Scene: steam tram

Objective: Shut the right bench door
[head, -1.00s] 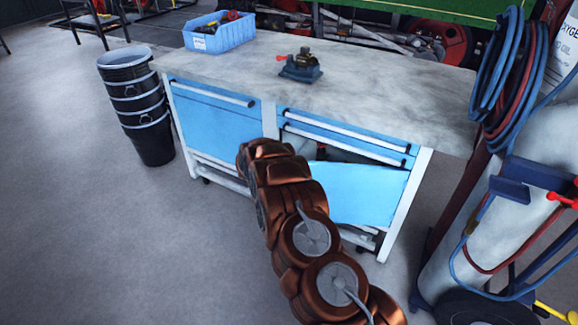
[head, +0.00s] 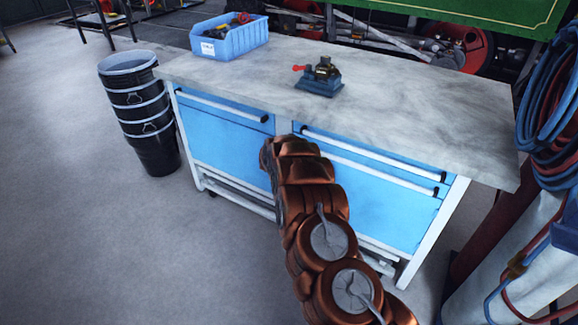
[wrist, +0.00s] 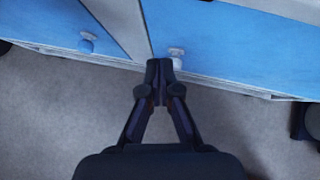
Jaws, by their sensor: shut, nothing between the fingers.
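The right bench door (head: 390,207) is a blue panel below the white-handled drawer on the right side of the workbench. It looks flush with the bench front, with no dark gap showing; my arm hides its left part. In the wrist view the blue right door (wrist: 235,42) fills the upper right, with a small pale knob near its lower left edge. My gripper (wrist: 165,68) is shut and empty, its tips at the door's lower edge beside the grey post; I cannot tell if they touch. In the head view my arm hides the gripper.
The grey workbench top (head: 420,120) holds a blue bin (head: 230,42) and a small vise (head: 319,78). The left bench door (head: 225,145) is closed. Stacked black buckets (head: 140,110) stand left; a gas cylinder (head: 500,250) with hoses stands close on the right. Floor at front left is clear.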

